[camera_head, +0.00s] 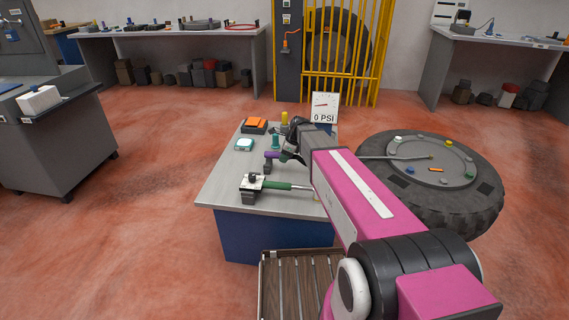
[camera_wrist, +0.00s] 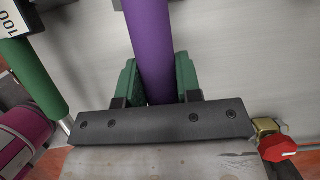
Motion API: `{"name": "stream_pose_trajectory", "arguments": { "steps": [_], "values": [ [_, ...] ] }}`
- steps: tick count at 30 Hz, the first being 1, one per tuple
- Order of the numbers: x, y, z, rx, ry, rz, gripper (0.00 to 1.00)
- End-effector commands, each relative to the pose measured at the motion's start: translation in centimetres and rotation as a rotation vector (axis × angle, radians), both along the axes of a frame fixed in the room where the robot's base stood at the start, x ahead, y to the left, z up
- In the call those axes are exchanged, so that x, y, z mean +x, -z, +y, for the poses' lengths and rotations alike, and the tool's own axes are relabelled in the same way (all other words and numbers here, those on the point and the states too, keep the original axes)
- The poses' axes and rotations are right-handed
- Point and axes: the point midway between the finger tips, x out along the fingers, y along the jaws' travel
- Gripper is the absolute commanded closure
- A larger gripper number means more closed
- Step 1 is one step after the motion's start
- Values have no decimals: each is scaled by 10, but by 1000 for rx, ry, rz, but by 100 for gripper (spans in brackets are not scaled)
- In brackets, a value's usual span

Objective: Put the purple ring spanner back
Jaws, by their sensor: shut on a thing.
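The purple ring spanner (camera_wrist: 150,38) shows in the wrist view as a thick purple shaft running up out of the picture; its ends are hidden. My gripper (camera_wrist: 158,82) has its two green pads on either side of the shaft and is shut on it. In the head view a purple end (camera_head: 271,154) shows just left of my gripper (camera_head: 289,154), low over the workbench (camera_head: 222,185), above a small dark block (camera_head: 267,166). I cannot tell whether it touches the block. My arm hides the rest of the spanner.
A green-handled tool (camera_head: 280,185) lies nearer on the bench and also shows at the wrist view's left (camera_wrist: 35,75). A big tyre (camera_head: 470,210) lies right.

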Motion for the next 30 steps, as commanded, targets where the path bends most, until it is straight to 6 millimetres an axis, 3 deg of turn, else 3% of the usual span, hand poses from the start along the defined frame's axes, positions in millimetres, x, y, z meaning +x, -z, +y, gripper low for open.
{"name": "stream_pose_trajectory", "arguments": {
  "steps": [9, 21, 22, 23, 24, 30],
  "values": [
    [0, 34, 0, 0, 0, 0, 100],
    [0, 38, 0, 0, 0, 0, 100],
    [0, 38, 0, 0, 0, 0, 58],
    [0, 38, 0, 0, 0, 0, 48],
    [-1, 37, 0, 0, 0, 0, 42],
    [0, 37, 0, 0, 0, 0, 42]
  ]
}}
